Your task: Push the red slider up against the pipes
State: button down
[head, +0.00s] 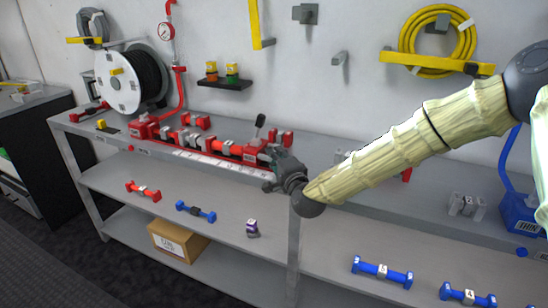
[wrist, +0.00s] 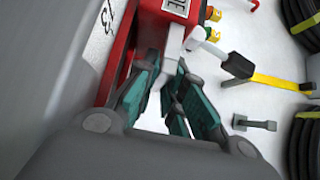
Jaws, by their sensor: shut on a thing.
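The red slider (head: 250,150) is a block with a lever on top, at the right end of the long rail (head: 215,163) on the bench. It also shows at the top of the wrist view (wrist: 150,22). A row of red pipes with grey couplings (head: 200,136) lies along the rail to its left. My gripper (head: 277,162) is at the slider's right side. In the wrist view its teal fingers (wrist: 172,78) close around a pale grey piece (wrist: 172,58) that sticks out from the slider. The fingers partly hide this piece. I cannot tell whether the slider touches the pipes.
A hose reel (head: 130,78) stands at the back left. A yellow hose (head: 437,38) hangs on the wall.

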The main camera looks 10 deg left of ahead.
jog(key=c, duration=1.9)
grip_release()
jog(key=shift+s+a+r, duration=0.1)
jog(key=shift+a, duration=0.2)
jog(key=shift+c, duration=0.2)
jog(key=shift+o, duration=0.9)
jog(key=shift+a, duration=0.25)
jog(key=shift+d, duration=0.45)
jog(key=v, duration=1.1)
jog(key=shift+s, duration=0.4)
